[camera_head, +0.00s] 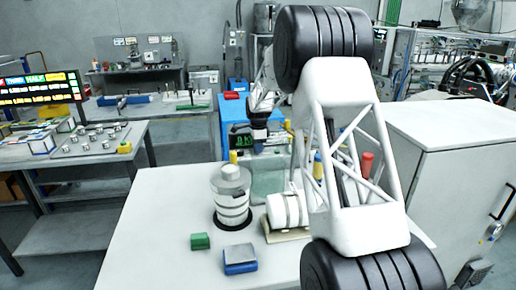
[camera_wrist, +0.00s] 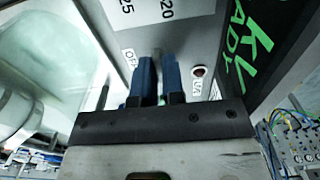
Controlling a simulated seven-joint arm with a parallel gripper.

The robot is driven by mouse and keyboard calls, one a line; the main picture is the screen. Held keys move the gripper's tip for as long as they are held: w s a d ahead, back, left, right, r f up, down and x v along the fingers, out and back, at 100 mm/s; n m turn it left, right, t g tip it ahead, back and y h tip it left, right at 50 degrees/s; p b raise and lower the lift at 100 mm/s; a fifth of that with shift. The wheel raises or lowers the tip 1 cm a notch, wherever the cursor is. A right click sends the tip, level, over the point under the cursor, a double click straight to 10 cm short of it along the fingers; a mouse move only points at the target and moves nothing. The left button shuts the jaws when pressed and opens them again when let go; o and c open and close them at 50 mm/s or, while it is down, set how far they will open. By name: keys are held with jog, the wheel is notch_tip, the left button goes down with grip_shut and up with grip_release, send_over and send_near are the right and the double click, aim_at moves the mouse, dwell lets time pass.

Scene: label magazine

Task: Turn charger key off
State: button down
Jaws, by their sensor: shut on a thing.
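The charger is a blue box (camera_head: 232,113) with a dark front and a green-lit display, at the back of the white table in the head view. In the wrist view its grey panel (camera_wrist: 185,25) carries an OFF label left of my fingers, printed numbers above and a dark display with green letters at the right. My gripper (camera_wrist: 158,65) has its two blue fingers against the panel, close together, shut on the charger key. In the head view my gripper (camera_head: 259,144) is small at the charger's front.
A small reddish round part (camera_wrist: 199,71) sits right of my fingers on the panel. On the white table (camera_head: 160,215) stand a banded cylinder (camera_head: 233,205), white rolls (camera_head: 288,210), a green block (camera_head: 200,241) and a blue block (camera_head: 240,260). The table's left front is clear.

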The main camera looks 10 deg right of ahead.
jog(key=shift+n, duration=0.4)
jog(key=n, duration=0.8)
jog(key=shift+n, duration=0.4)
jog(key=n, duration=0.4)
jog(key=shift+n, duration=2.2)
jog(key=shift+f, duration=0.1)
jog(key=c, duration=1.2)
grip_release()
